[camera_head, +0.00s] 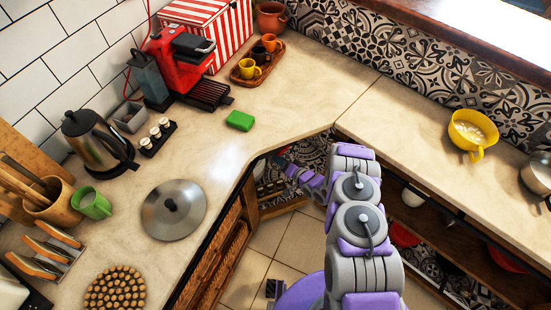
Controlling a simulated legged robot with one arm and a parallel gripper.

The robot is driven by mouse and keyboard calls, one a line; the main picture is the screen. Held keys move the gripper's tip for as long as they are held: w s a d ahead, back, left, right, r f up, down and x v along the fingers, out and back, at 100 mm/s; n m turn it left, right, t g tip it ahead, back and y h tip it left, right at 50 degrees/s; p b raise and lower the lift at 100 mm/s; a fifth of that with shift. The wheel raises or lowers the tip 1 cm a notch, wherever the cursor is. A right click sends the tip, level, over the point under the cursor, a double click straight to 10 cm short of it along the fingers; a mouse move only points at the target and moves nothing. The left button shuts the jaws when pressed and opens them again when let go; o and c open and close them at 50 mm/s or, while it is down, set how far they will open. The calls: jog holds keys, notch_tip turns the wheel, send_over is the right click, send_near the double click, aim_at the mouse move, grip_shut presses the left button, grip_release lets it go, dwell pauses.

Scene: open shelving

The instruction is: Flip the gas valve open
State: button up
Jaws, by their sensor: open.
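My arm reaches from the bottom right toward the corner under the counter. My gripper (281,160) is at the far end of the purple forearm, just below the counter's inner edge, and is open. It is small in the picture and partly shaded, so I cannot make out what lies between its fingers. I cannot pick out the gas valve in this view; the space under the corner is mostly hidden by the countertop and my arm.
The countertop (300,105) overhangs the corner. Open shelves (470,250) stand below it on the right, and a wooden rack (277,205) stands near the corner. A pot lid (174,222), green sponge (240,120) and yellow bowl (470,143) rest on top. Tiled floor (285,245) shows below.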

jog(key=shift+b+x, duration=0.35)
jog(key=shift+x, duration=1.55)
jog(key=shift+w, duration=0.1)
grip_shut()
